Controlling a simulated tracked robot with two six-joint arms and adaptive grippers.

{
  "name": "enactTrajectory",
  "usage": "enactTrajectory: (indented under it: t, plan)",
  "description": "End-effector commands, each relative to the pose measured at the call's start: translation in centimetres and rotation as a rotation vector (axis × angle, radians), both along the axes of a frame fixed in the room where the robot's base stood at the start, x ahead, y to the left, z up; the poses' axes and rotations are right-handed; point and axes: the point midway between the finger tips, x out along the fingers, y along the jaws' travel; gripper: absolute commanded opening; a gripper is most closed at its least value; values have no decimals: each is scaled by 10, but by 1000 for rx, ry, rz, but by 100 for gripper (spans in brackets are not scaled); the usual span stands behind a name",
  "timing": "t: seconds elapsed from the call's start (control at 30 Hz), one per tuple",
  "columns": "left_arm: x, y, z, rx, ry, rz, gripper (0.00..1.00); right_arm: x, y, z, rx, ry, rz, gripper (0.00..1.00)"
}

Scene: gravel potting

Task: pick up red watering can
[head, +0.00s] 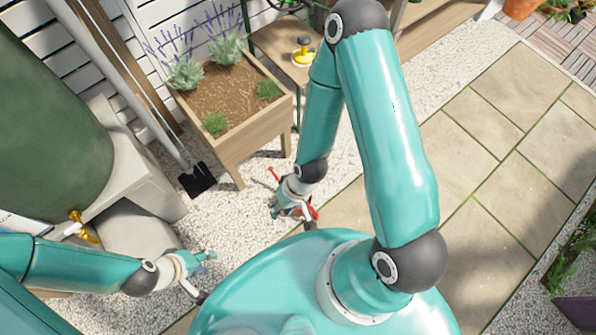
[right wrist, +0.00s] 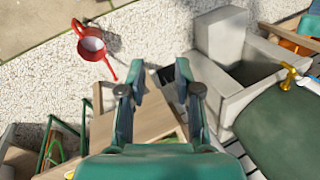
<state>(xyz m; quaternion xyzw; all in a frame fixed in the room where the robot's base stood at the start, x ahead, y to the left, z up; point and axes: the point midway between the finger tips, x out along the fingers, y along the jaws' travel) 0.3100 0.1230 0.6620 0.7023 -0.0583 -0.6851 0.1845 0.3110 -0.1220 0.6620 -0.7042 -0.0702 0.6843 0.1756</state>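The red watering can (head: 314,212) is on the pale gravel beside the paving, partly hidden behind my right gripper (head: 292,217) in the head view. Its thin red spout shows to the upper left of the gripper. In the right wrist view the can (right wrist: 91,43) is whole, with its round opening facing the camera and a looped handle. It lies beyond and to the left of my right gripper (right wrist: 160,78), whose two fingers are apart with nothing between them. My left gripper (head: 207,276) is open and empty above the gravel at the lower left.
A wooden planter (head: 252,133) with lavender stands behind the can. A black-bladed shovel (head: 198,180) leans beside it. A green barrel (head: 45,115) with a brass tap (head: 82,226) is on a grey block at left. Stone paving (head: 480,230) on the right is clear.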

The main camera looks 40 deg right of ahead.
Motion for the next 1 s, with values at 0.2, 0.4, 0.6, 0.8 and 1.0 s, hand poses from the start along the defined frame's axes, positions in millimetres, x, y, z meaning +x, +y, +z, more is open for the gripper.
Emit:
enactTrajectory:
  t: [0.2, 0.4, 0.6, 0.8, 1.0]
  plan:
    - [0, 0, -51, 0, 0, 0, 40, 12, 0, -56, 26, -105, 331, 33]
    - [0, 0, -129, 0, 0, 0, 40, 29, 2, -147, 46, -322, 997, 33]
    - [0, 0, -209, 0, 0, 0, 40, 51, -16, -247, 21, -543, 1773, 33]
    - [0, 0, -283, 0, 0, 0, 40, 82, -52, -341, -9, -676, 2557, 33]
    - [0, 0, -329, 0, 0, 0, 40, 115, -87, -399, 14, 636, -3010, 33]
